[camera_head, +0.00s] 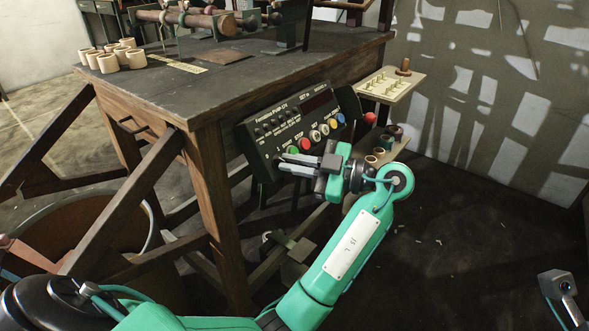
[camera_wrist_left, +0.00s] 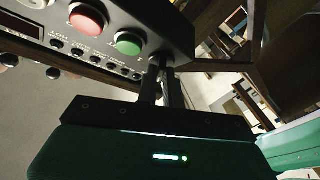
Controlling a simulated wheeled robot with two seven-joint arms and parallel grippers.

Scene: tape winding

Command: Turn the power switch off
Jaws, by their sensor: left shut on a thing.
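The black control box (camera_head: 268,130) hangs at the table's front edge, with a dark display, small knobs and a row of buttons. Its green button (camera_head: 293,150) and red button (camera_head: 305,143) also show large in the left wrist view, green (camera_wrist_left: 128,43) and red (camera_wrist_left: 87,17). My left gripper (camera_head: 284,164) is at the box's lower left corner, below the green button. In the left wrist view its fingers (camera_wrist_left: 162,64) are close together at the box's end, shut on the power switch, which is mostly hidden between them. Only a piece of my right arm shows, at the lower right.
The wooden table (camera_head: 190,95) carries several pale rolls (camera_head: 108,60) and a winding rig (camera_head: 190,20). A pegged shelf (camera_head: 390,86) and a red knob (camera_head: 370,118) are right of the box. Wooden legs and a round tub (camera_head: 75,235) stand left.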

